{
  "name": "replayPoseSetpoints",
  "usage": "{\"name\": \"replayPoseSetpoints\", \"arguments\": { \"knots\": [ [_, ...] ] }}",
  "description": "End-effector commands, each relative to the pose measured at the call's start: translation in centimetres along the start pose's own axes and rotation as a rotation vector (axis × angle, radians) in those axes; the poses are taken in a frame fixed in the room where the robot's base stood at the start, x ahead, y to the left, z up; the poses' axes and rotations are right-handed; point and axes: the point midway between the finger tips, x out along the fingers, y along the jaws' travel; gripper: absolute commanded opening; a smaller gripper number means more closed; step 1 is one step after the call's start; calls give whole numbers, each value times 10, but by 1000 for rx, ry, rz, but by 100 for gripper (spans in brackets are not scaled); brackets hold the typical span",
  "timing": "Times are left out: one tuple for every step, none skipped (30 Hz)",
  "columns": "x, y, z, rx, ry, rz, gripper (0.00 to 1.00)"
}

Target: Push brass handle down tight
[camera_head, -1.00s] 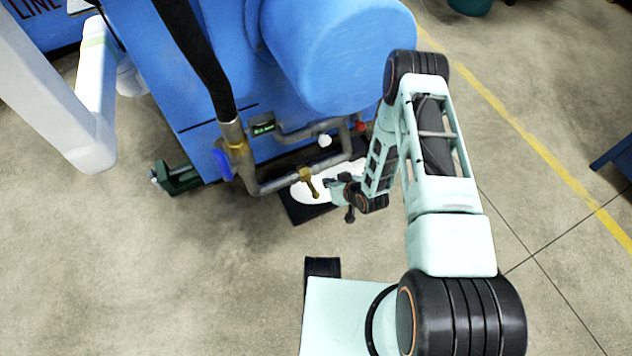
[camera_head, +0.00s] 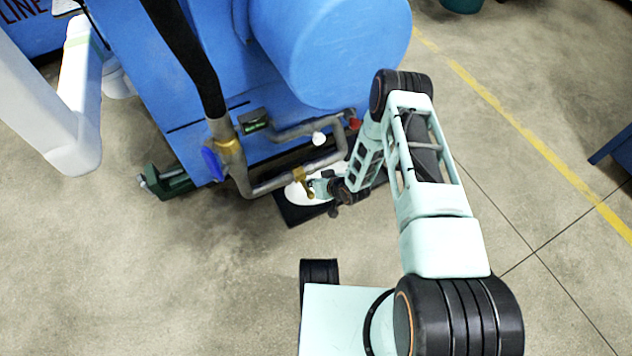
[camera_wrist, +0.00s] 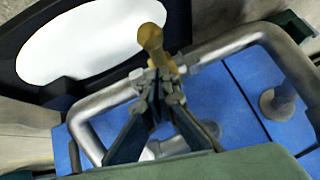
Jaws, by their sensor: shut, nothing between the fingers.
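The brass handle (camera_head: 304,183) sits on the grey pipe (camera_head: 270,187) low on the blue machine. In the wrist view the handle (camera_wrist: 152,42) stands out from the pipe with its rounded knob toward the top of the picture. My gripper (camera_head: 316,187) is just right of the handle in the head view. In the wrist view its closed fingertips (camera_wrist: 158,84) lie at the handle's base, very close to it. I cannot tell whether they touch. The gripper is shut with nothing between the fingers. My arm and gripper partly hide the area right of the handle.
A black tray (camera_head: 292,216) with a white puddle-like patch lies under the pipe. A blue valve handle (camera_head: 212,165) and a small display (camera_head: 253,122) are to the left. A red knob (camera_head: 354,121) is on the pipe behind. Open floor lies in front.

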Motion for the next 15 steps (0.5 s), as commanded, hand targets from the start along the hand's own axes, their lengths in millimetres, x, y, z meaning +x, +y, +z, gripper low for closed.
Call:
{"name": "replayPoseSetpoints", "arguments": {
  "knots": [
    [6, 0, 4, -1, 2, 0, 0],
    [8, 0, 6, -1, 2, 0, 0],
    [9, 0, 8, -1, 2, -1, 0],
    [10, 0, 9, -2, 2, 0, 0],
    [10, 0, 9, -2, 2, 0, 0],
    [11, 0, 10, -2, 2, 0, 0],
    [11, 0, 10, -2, 2, 0, 0],
    [11, 0, 10, -2, 2, 0, 0],
    [11, 0, 10, -2, 2, 0, 0],
    [11, 0, 10, -2, 2, 0, 0],
    [11, 0, 10, -2, 2, 0, 0],
    [11, 0, 10, -2, 2, 0, 0],
    [11, 0, 10, -2, 2, 0, 0],
    [11, 0, 10, -2, 2, 0, 0],
    [11, 0, 10, -2, 2, 0, 0]
  ]
}}
